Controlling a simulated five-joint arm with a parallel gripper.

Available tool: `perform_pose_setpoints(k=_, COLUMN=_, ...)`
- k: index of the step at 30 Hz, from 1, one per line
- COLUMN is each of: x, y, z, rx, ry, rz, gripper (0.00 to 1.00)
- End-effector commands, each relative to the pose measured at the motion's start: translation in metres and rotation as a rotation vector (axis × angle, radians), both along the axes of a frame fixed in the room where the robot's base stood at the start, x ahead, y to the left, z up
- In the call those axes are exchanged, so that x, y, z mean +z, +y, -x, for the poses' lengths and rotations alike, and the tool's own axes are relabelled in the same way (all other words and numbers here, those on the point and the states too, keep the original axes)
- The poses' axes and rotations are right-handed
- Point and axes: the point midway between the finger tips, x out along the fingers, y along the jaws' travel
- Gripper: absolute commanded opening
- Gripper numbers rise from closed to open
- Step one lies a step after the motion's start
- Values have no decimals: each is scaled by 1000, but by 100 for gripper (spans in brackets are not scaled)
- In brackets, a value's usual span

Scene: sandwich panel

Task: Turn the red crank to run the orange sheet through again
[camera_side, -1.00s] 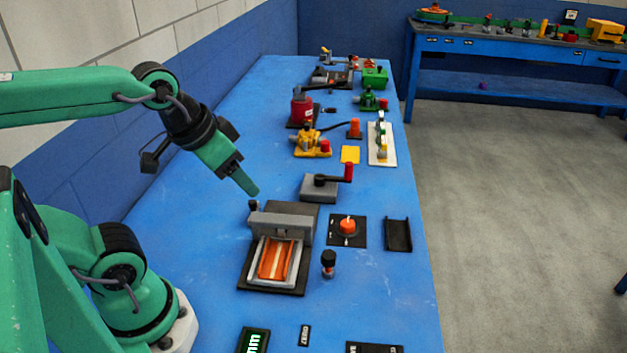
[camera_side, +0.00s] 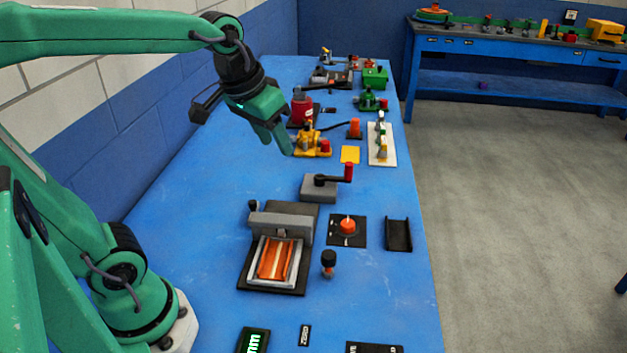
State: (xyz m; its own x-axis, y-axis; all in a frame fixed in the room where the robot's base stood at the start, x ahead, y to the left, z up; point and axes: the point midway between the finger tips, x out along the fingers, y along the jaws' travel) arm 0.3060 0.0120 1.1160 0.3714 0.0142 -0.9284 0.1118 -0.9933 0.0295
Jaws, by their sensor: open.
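The crank has a red upright handle (camera_side: 348,171) on a black arm, set on a grey block (camera_side: 318,190) in the middle of the bench. The orange sheet (camera_side: 274,258) lies in the front frame of a grey press-like machine (camera_side: 281,225) on a black base, nearer the camera. My gripper (camera_side: 284,148) is open and empty. It hangs above the bench, up and left of the crank in the picture, apart from it. Its fingers overlap each other in this view, near the yellow device behind.
An orange knob (camera_side: 347,226) on a black plate, a black tray (camera_side: 398,234) and a black-topped peg (camera_side: 328,262) stand near the machine. A yellow device (camera_side: 315,147) and a red canister (camera_side: 302,108) stand farther back. The bench's left side is clear.

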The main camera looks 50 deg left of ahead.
Motion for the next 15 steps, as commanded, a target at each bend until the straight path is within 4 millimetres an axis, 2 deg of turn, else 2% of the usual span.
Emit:
perform_pose_setpoints(k=1, x=1, y=2, z=-11, rx=13, ry=15, rz=4, gripper=43)
perform_pose_setpoints(k=7, x=5, y=10, z=-51, rx=61, ry=61, rz=18, gripper=43)
perform_pose_setpoints(k=15, x=-1, y=22, z=-105, rx=129, ry=126, rz=36, gripper=43)
